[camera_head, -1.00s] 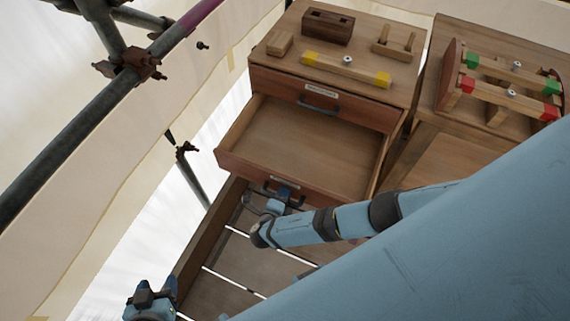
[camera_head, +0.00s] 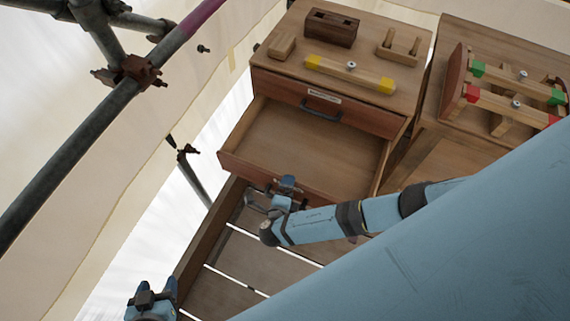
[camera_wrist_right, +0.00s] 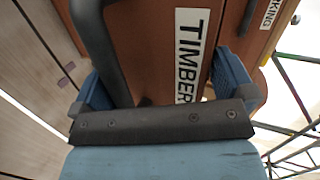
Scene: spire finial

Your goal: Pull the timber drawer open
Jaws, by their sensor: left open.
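The timber drawer (camera_head: 310,150) stands pulled out and empty below a shut upper drawer in the head view. Its front carries a "TIMBER" label (camera_wrist_right: 188,55) in the right wrist view. My right gripper (camera_head: 286,187) is at the middle of that drawer front. In the right wrist view its fingers (camera_wrist_right: 160,85) are spread apart, with the dark bar handle (camera_wrist_right: 103,45) nearer the left finger; contact cannot be told. In the head view the gripper and wrist largely hide the handle. My left gripper (camera_head: 151,296) is open and empty at the lower left, away from the drawer.
The cabinet top (camera_head: 290,68) holds a dark wooden block (camera_head: 331,28) and a yellow-ended bar (camera_head: 350,74). A second bench (camera_head: 440,120) at right carries a rack with green-ended and red-ended bars. Scaffold tubes (camera_head: 75,140) stand at left. Slatted planks (camera_head: 250,260) lie below.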

